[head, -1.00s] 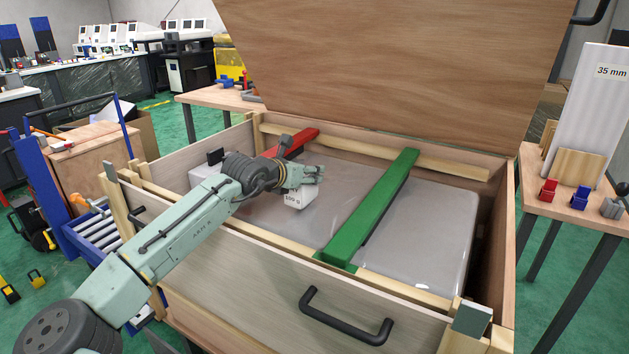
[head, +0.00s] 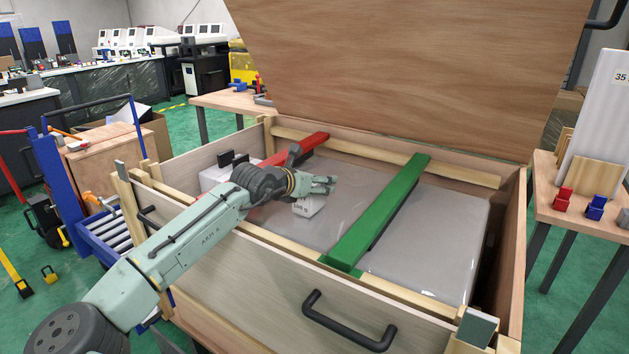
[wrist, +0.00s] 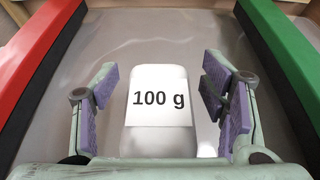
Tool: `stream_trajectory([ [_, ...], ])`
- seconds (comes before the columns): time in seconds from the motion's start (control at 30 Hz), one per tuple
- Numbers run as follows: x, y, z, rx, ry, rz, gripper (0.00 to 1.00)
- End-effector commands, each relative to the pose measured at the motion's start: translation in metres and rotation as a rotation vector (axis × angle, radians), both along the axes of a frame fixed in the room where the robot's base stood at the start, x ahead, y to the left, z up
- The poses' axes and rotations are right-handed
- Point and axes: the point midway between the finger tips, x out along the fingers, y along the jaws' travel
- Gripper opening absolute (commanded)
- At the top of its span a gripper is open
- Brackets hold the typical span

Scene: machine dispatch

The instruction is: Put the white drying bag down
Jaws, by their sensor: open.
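The white drying bag (wrist: 160,100), marked "100 g", lies on the grey wrapped surface (wrist: 155,35) inside the wooden crate. In the head view the bag (head: 308,207) shows just below my gripper (head: 325,185). In the wrist view my gripper (wrist: 162,100) is open, with a purple-padded finger on each side of the bag and a gap between each finger and the bag. The lower end of the bag is cut off by my gripper's body in the wrist view.
A red bar (head: 295,150) and a green bar (head: 380,205) cross the crate on either side of the bag. The crate's front wall (head: 240,270) has a black handle (head: 345,320). The raised lid (head: 400,70) stands behind. A side table (head: 570,205) is at the right.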

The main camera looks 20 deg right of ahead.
Motion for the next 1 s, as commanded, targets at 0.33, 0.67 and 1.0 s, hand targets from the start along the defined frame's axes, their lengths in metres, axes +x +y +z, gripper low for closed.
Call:
stream_trajectory([
  [0.33,-0.008,0.012,0.005,-0.001,0.0,0.001,0.66],
  [0.67,-0.048,0.064,0.032,0.003,-0.004,0.003,0.66],
  [1.0,-0.068,0.086,0.049,0.002,0.0,0.001,0.66],
])
